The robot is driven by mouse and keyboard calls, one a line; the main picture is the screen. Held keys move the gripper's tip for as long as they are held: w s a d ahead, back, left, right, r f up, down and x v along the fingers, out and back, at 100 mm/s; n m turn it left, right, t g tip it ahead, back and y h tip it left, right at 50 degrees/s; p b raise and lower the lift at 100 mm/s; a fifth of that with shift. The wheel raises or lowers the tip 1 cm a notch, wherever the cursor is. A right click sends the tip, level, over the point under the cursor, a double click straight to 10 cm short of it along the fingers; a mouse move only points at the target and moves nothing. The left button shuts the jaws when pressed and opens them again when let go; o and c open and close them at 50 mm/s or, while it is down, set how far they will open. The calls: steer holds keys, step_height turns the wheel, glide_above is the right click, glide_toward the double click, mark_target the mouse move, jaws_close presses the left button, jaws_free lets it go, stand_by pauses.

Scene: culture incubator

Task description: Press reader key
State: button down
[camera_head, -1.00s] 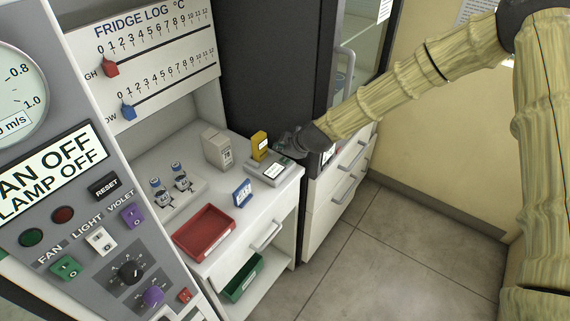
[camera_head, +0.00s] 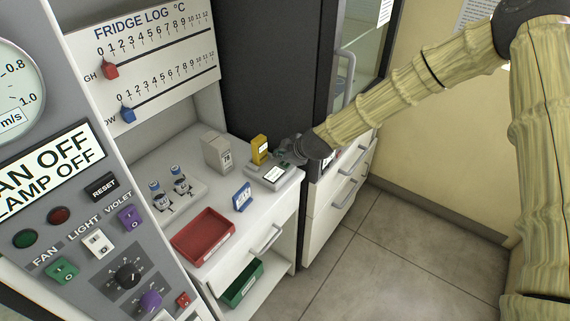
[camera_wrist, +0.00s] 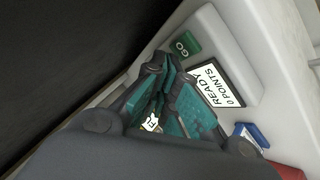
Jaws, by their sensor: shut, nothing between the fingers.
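The reader (camera_head: 270,173) is a low grey box at the right end of the white counter. In the wrist view its pale body (camera_wrist: 233,57) carries a display (camera_wrist: 218,87) reading "READY 0 POINTS" and a green key marked GO (camera_wrist: 186,43). My gripper (camera_head: 284,154) is at the reader's back right corner in the head view. In the wrist view my gripper (camera_wrist: 162,62) is shut and empty, its dark and teal fingertips close beside the GO key. I cannot tell whether they touch the reader. The key is hard to make out in the head view.
A yellow block (camera_head: 259,150) stands behind the reader. A pale box (camera_head: 217,154), a rack with vials (camera_head: 182,186), a blue card (camera_head: 242,196) and a red tray (camera_head: 203,237) share the counter. A dark cabinet (camera_head: 268,70) stands behind.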

mark_target(283, 165)
steer(key=shift+f, duration=0.15)
stand_by(0.6)
steer(key=shift+f+b, duration=0.3)
steer(key=shift+b, duration=0.1)
steer(key=shift+f+b, duration=0.3)
steer(key=shift+f, duration=0.05)
stand_by(0.7)
steer(key=shift+r, duration=0.15)
steer(key=shift+r+p, duration=0.4)
steer(key=shift+r, duration=0.25)
steer(key=shift+r+p, duration=1.35)
steer(key=shift+r, duration=1.15)
